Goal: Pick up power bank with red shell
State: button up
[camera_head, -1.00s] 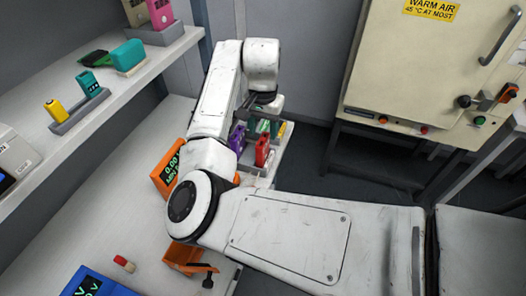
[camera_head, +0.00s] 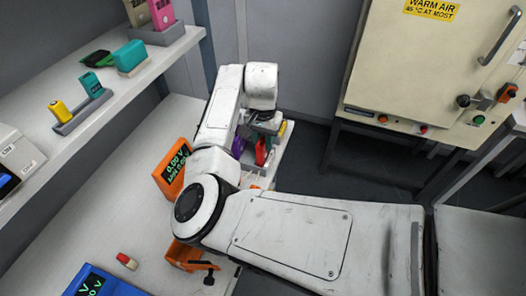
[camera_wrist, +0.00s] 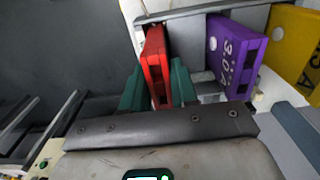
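The power bank with the red shell (camera_wrist: 156,62) stands in a rack in the wrist view, and its near end reaches between my fingers. It also shows in the head view (camera_head: 261,152), just below my gripper and partly hidden. My gripper (camera_wrist: 158,78) has its two dark green fingers on either side of the red shell. The fingers look open, with only narrow gaps to the shell; contact is not clear.
A purple power bank (camera_wrist: 234,55) and a yellow one (camera_wrist: 296,50) stand to the right in the wrist view. An orange meter (camera_head: 172,168) sits on the bench left of my arm. A cream warm-air cabinet (camera_head: 420,75) stands at the right.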

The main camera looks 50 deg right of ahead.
grip_shut()
jog(key=shift+r, duration=0.1)
